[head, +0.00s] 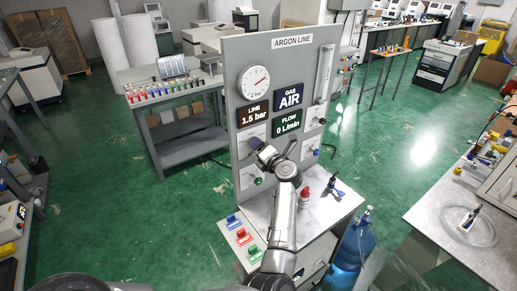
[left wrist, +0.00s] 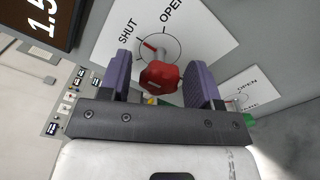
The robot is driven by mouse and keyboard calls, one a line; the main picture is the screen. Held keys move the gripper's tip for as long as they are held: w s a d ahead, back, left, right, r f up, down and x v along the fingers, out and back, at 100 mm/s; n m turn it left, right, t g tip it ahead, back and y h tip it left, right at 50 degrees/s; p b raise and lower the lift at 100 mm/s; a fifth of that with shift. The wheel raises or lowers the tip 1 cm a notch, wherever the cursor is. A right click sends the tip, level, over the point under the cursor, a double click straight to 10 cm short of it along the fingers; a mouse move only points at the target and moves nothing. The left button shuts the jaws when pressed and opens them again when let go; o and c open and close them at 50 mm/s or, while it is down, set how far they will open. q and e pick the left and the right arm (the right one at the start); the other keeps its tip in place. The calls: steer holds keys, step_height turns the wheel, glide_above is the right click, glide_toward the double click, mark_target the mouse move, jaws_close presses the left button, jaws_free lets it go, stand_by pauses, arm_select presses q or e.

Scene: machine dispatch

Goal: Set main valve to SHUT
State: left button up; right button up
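The main valve's red knob (left wrist: 160,76) is in the left wrist view, on a white plate (left wrist: 200,32) marked SHUT and OPEN. A thin red pointer behind the knob points toward the SHUT side; whether it sits exactly on the mark I cannot tell. My left gripper (left wrist: 160,84) is open, its purple fingers on either side of the knob with a gap at each. In the head view my left gripper (head: 264,151) is at the grey ARGON LINE panel (head: 292,41) and hides the knob. My right gripper is not in view.
The panel displays read LINE 1.5 bar (head: 254,115), GAS AIR (head: 289,98) and FLOW 0 L/min (head: 287,123). Another dial plate (left wrist: 245,92) is beside the valve. Blue, red and green tags (head: 242,237) lie on the bench below. A blue bottle (head: 354,245) stands at right.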

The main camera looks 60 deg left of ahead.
arm_select(q)
steer(key=d, duration=0.4)
steer(key=d+b, duration=0.1)
steer(key=d, duration=0.4)
steer(key=d+b, duration=0.1)
steer(key=d, duration=0.3)
steer(key=shift+w+d, duration=0.3)
steer(key=shift+d, duration=0.1)
